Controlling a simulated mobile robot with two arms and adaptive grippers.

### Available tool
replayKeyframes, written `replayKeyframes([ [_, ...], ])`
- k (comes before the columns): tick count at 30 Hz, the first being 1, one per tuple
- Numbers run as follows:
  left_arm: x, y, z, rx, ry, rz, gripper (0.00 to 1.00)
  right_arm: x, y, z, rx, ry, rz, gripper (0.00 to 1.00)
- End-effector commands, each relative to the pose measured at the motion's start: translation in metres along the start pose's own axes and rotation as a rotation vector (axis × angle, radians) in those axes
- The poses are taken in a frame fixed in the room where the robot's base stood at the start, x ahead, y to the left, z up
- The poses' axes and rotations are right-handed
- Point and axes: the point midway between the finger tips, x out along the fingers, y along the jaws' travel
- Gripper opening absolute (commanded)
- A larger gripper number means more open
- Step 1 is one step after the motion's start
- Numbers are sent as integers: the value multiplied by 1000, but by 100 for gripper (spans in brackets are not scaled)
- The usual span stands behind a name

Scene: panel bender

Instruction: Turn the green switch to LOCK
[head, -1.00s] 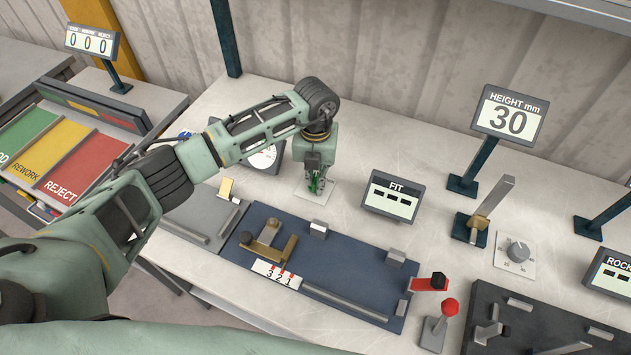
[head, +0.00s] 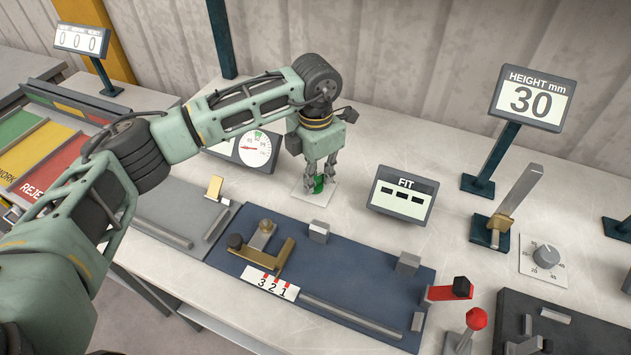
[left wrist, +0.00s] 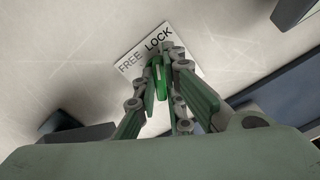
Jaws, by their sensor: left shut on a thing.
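The green switch (head: 319,184) stands on a small white plate (head: 326,196) at the back of the table, in front of the grey wall. My left gripper (head: 318,183) reaches down over it, its fingers shut on the green knob. In the left wrist view the green knob (left wrist: 161,76) sits between the fingertips, and the plate (left wrist: 131,58) shows the words FREE and LOCK. The fingers hide part of the knob, so I cannot tell for sure which word it points to. My right gripper is in neither view.
A round dial gauge (head: 254,149) stands just left of the gripper, and the FIT display (head: 402,194) just right. A blue fixture plate (head: 345,275) with stops and a brass piece lies in front. The HEIGHT display (head: 528,98) reads 30.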

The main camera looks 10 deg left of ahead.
Motion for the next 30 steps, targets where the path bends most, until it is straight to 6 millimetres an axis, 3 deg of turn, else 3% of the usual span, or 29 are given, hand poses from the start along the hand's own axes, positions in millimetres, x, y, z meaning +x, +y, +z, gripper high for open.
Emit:
replayKeyframes([
  [6,0,1,0,63,-1,2,0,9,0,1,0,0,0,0],
  [22,-1,1,0,85,-1,2,0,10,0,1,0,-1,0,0],
  [23,-1,1,0,85,-1,2,12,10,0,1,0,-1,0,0],
  [28,-1,0,0,83,-1,1,27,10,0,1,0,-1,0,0],
  [30,-1,0,0,83,-1,1,28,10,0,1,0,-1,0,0],
])
